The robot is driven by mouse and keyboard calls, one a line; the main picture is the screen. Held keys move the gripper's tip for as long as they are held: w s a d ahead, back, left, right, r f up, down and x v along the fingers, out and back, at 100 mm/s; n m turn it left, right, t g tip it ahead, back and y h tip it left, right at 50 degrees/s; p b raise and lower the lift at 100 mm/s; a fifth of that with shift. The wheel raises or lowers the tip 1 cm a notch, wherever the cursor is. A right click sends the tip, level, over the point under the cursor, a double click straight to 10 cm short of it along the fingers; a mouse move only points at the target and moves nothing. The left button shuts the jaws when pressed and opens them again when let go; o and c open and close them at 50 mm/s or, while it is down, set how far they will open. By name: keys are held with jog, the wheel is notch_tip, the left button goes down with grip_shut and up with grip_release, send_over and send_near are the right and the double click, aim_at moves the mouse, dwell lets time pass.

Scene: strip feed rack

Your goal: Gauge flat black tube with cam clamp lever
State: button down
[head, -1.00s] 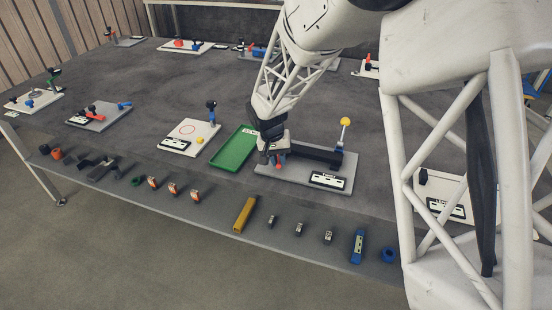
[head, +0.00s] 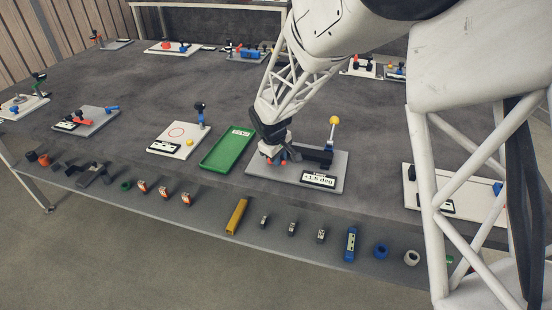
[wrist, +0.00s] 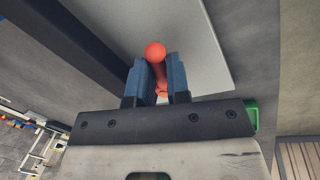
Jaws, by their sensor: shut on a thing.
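A grey gauging plate (head: 258,174) stands right of centre in the head view. A long black bar (head: 318,157) lies on it; I cannot tell whether it is the flat black tube or part of the fixture. My gripper (head: 270,155) is at the plate's left end. In the wrist view my gripper (wrist: 157,85) is shut on a red lever that ends in a red ball (wrist: 155,52). The black bar (wrist: 75,45) runs along the left there, apart from the fingers. A yellow-knobbed lever (head: 334,120) stands upright at the plate's right end. A label (head: 318,179) reads about +1.5 deg.
A green tray (head: 226,155) lies left of the plate. A white board (head: 163,148) with a red ring is further left. Small parts line the front ledge, among them a yellow bar (head: 237,216), a blue block (head: 350,244) and dark pieces (head: 93,173).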

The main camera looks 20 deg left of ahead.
aim_at(276, 170)
jog(key=shift+w+r+n, duration=0.1)
jog(key=shift+w+n, duration=0.1)
jog(key=shift+n, duration=0.3)
jog(key=c, duration=1.1)
grip_release()
notch_tip(276, 170, up, 8)
jog(key=s, duration=0.1)
jog(key=shift+s+a+f, duration=0.2)
jog(key=shift+s+f, duration=0.05)
jog(key=shift+d, duration=0.1)
